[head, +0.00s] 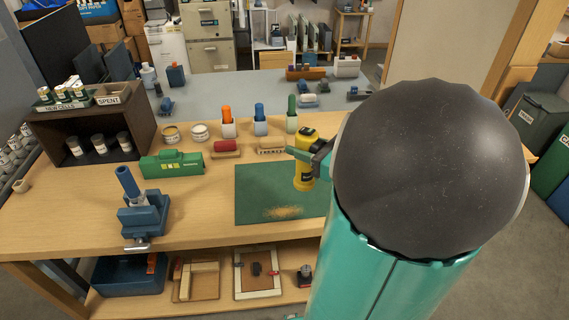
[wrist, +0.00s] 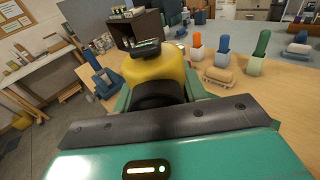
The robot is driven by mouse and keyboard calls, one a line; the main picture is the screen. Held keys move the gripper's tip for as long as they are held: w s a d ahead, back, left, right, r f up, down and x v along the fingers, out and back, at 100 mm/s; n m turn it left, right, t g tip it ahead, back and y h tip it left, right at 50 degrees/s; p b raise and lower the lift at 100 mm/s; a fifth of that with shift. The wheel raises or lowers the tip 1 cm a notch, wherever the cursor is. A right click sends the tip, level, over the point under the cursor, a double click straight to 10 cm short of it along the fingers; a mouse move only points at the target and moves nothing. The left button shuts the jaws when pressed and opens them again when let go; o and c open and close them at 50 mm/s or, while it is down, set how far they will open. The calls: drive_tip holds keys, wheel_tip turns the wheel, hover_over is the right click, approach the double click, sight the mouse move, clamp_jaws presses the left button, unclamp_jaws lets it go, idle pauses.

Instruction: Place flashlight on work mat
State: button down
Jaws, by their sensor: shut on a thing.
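A yellow and black flashlight (head: 304,172) is upright in my gripper (head: 316,158), which is shut around it. In the wrist view the yellow flashlight (wrist: 157,70) fills the space ahead of the jaws, with its dark part nearest. The work mat (head: 252,185) is a green rectangle on the wooden bench, with a patch of sawdust-like crumbs near its front. In the head view the flashlight overlaps the mat's right part; the gap below it cannot be judged. My arm hides the mat's right edge and most of the gripper.
A blue vise (head: 143,207) stands left of the mat and a green box (head: 171,163) behind it. Holders with orange, blue and green handles (head: 260,121) line the back. A brush (head: 272,145) lies behind the mat. A dark shelf (head: 90,135) holds cans at left.

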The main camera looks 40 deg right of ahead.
drive_tip(key=w+d+f, duration=0.4)
drive_tip(key=w+f, duration=0.6)
drive_tip(key=f, duration=0.1)
drive_tip(key=shift+w+f, duration=0.15)
drive_tip(key=shift+f, duration=0.15)
drive_tip(key=shift+f, duration=0.15)
drive_tip(key=c, duration=0.8)
unclamp_jaws()
drive_tip(key=v, duration=1.2)
drive_tip(key=shift+a, duration=0.1)
